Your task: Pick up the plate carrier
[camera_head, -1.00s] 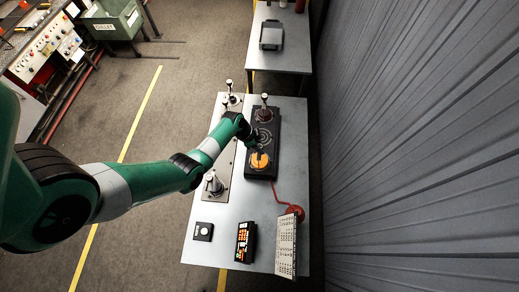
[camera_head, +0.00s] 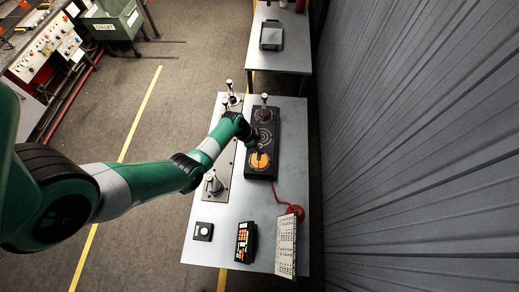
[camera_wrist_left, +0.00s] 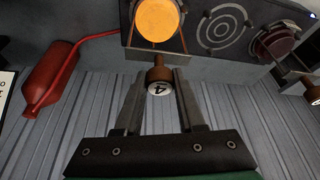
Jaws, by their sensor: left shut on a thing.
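The plate carrier in my grasp has a brown knob marked 4 (camera_wrist_left: 158,80). An orange disc (camera_head: 260,161) lies at the near end of the black base; it also shows just beyond the knob in the left wrist view (camera_wrist_left: 157,20). My left gripper (camera_head: 257,146) is over the black base, beside the orange disc. In the left wrist view its two fingers (camera_wrist_left: 160,76) are shut on the knob from both sides. My right gripper is in neither view.
The black base (camera_head: 272,127) also bears a ringed mark and a dark red disc with a knob (camera_head: 264,113). A grey plate with upright knobs (camera_head: 224,180) is to its left. A keypad (camera_head: 245,242), white panel (camera_head: 286,247) and red object (camera_head: 294,212) are nearer. A corrugated wall stands right.

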